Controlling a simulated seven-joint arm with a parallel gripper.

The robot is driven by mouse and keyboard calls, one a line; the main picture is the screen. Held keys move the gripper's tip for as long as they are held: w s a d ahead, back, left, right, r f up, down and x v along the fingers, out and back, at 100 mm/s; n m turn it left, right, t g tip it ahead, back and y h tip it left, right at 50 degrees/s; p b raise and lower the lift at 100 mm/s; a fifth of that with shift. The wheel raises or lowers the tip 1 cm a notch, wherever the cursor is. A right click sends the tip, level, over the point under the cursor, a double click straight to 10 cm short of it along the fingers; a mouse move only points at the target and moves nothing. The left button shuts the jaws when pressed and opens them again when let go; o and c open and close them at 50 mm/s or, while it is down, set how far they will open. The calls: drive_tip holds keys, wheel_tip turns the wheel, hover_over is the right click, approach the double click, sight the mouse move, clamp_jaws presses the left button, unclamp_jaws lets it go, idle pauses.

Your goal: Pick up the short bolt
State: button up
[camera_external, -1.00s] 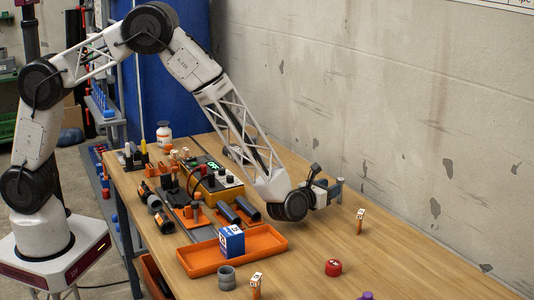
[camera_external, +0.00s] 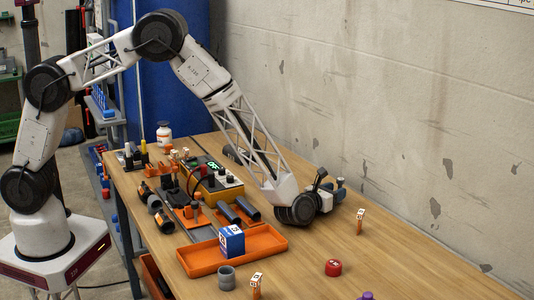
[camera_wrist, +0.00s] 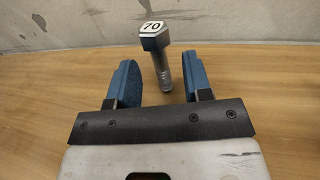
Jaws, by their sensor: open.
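In the wrist view a grey metal bolt (camera_wrist: 163,68) stands upright on the wooden table, its hexagonal head on top marked "70". My gripper (camera_wrist: 160,82) is open, with its blue-padded fingers on either side of the bolt's line. The bolt is a little beyond the fingertips, nearer the right finger, and no contact shows. In the external view my gripper (camera_external: 339,188) is low over the far side of the table near the wall. The bolt cannot be made out clearly there.
An orange tray (camera_external: 265,243) with a blue-and-white box (camera_external: 231,241) lies left of my gripper. The wall (camera_external: 420,120) is close behind.

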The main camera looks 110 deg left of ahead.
drive_tip(key=shift+x, duration=2.3)
clamp_jaws()
